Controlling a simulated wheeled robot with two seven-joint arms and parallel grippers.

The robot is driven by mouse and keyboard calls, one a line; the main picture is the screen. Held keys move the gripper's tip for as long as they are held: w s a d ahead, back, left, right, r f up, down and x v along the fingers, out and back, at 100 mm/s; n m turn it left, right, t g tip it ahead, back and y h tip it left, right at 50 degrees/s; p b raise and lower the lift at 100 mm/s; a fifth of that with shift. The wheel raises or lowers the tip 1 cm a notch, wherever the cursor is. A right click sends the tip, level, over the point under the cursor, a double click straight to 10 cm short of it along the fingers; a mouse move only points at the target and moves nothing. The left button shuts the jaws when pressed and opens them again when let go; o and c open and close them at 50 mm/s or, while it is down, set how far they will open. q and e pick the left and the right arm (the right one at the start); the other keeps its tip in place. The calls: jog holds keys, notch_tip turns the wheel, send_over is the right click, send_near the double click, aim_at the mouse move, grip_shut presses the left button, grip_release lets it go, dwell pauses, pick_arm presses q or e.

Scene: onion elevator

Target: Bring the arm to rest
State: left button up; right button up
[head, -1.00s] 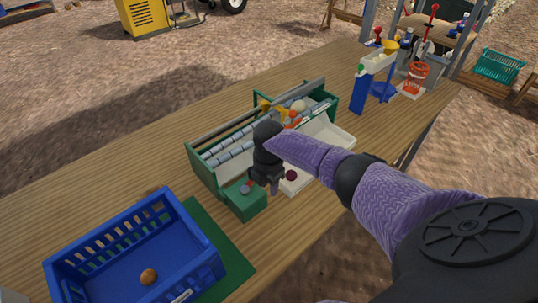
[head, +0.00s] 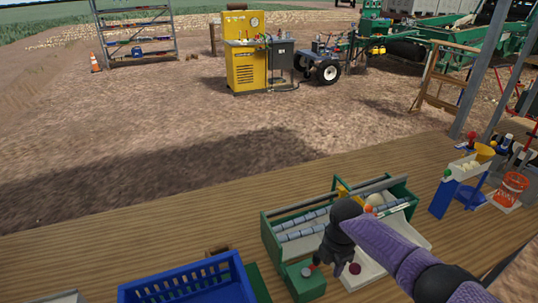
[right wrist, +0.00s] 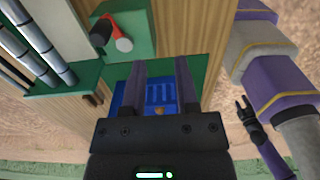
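My right gripper (head: 338,268) hangs over the front of the green roller elevator (head: 268,237), beside its green box (head: 306,284). In the right wrist view its two fingers (right wrist: 161,82) stand apart with nothing between them. The blue crate (right wrist: 130,90) shows beyond and between the fingertips, with a small brown onion (right wrist: 159,111) in it. My left gripper (right wrist: 243,108) shows small at the right of the right wrist view, its prongs looking apart and empty. The left arm is not in the head view.
The blue crate (head: 190,280) is cut off at the bottom of the head view. A blue stand with a white hopper (head: 446,195) and an orange bucket (head: 511,188) stand at the right of the wooden table (head: 130,240). A yellow cabinet (head: 243,65) stands far off on the ground.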

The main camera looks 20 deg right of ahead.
jog(key=s+a+f+m+t+y, duration=0.1)
jog(key=s+a+f+m, duration=0.15)
jog(key=s+a, duration=0.35)
jog(key=s+a+f+m+y, duration=0.1)
jog(key=s+a+m, duration=0.3)
jog(key=a, duration=0.5)
jog(key=s+d+r+m+t+h, duration=0.2)
jog(key=s+r+m, duration=0.6)
jog(key=s+m, duration=0.2)
jog(key=s+f+g+b, duration=0.15)
jog(key=f+b, duration=0.25)
jog(key=f, duration=0.9)
jog(key=s+f+b, duration=0.2)
jog(key=f+b, duration=0.1)
jog(key=f, duration=1.1)
pick_arm(q)
notch_tip(320, 180, down, 12)
jog(key=s+b, duration=0.1)
jog(key=b, duration=0.3)
jog(key=shift+a+r+b, duration=0.15)
jog(key=shift+a+b, duration=0.15)
jog(key=shift+a, duration=0.15)
pick_arm(e)
jog(key=s+d+f, duration=0.3)
jog(key=s+f, duration=1)
jog(key=shift+d+f+g, duration=0.15)
jog(key=shift+f+g, duration=0.2)
jog(key=shift+g, duration=0.1)
